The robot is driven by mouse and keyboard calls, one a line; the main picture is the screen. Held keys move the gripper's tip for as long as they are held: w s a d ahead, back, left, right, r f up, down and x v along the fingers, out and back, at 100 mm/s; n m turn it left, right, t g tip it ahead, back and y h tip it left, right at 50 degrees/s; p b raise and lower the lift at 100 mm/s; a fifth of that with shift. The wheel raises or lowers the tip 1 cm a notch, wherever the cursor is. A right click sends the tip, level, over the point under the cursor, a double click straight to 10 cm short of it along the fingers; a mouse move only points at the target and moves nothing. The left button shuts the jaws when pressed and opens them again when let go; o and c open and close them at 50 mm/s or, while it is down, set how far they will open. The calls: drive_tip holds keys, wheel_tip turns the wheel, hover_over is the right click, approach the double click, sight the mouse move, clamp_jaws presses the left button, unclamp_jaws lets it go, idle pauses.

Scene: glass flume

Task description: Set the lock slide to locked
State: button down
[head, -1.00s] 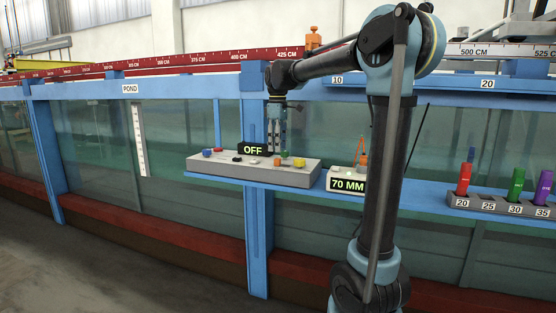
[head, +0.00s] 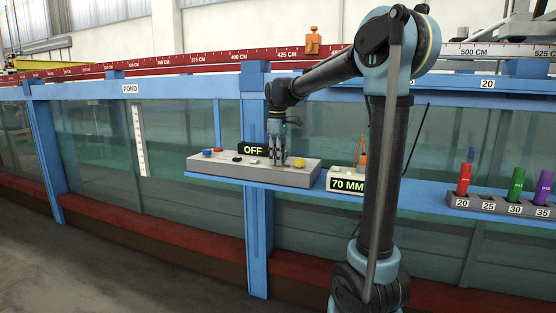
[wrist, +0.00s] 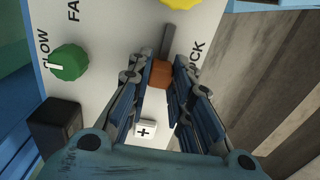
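The lock slide is a small orange knob (wrist: 160,73) at one end of a dark slot in the grey control panel, beside partly hidden lettering that looks like "LOCK". My gripper (wrist: 161,80) is lowered over the panel with one finger on each side of the knob. The fingers look open, with the knob between their tips; I cannot tell whether they touch it. In the head view my gripper (head: 277,164) points straight down at the panel (head: 220,168) and hides the knob.
A green dial (wrist: 69,62) marked "SLOW" and "FA…" sits left of the slide. The "OFF" display (head: 253,149) stands behind the panel. A "70 MM" box (head: 346,182) is to the right.

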drive_tip(key=shift+s+d, duration=0.2)
drive_tip(key=shift+d, duration=0.4)
drive_tip(key=shift+s+d, duration=0.15)
drive_tip(key=shift+d, duration=0.4)
drive_tip(key=c, duration=1.4)
unclamp_jaws()
drive_tip(key=shift+c, duration=0.2)
wheel_tip(320, 180, up, 12)
drive_tip(key=shift+f, duration=0.1)
